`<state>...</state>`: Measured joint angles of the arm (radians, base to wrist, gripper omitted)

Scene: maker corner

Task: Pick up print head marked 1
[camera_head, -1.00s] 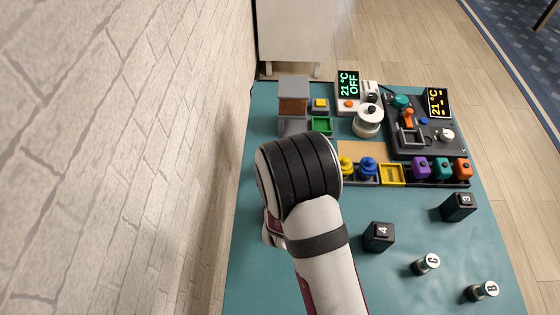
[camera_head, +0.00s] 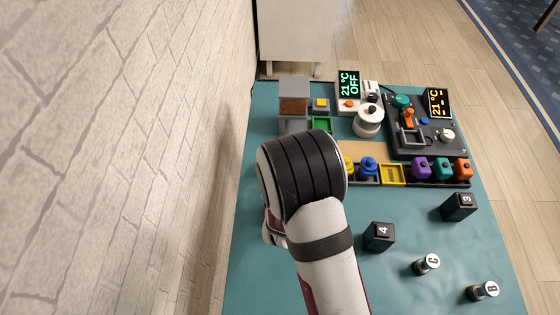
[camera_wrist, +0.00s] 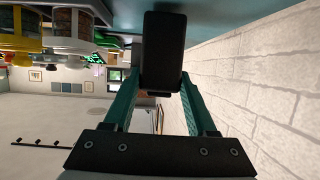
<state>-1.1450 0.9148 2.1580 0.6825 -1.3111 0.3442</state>
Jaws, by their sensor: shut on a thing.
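My gripper (camera_wrist: 161,84) shows in the wrist view with its two teal fingers shut on a black block, the print head (camera_wrist: 163,45). The block sits between the fingertips and shows no mark on the side facing the camera, so I cannot read its number. In the head view my own arm hides the gripper and the held block. Two similar black print heads stand on the teal mat, one marked 4 (camera_head: 379,237) and one marked 3 (camera_head: 459,207).
Small cylinders marked C (camera_head: 426,264) and B (camera_head: 483,291) lie at the front right of the teal mat (camera_head: 400,205). A dark rack (camera_head: 408,185) with coloured pieces and a dark machine (camera_head: 438,145) stand behind. A brick wall (camera_head: 120,160) borders the left.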

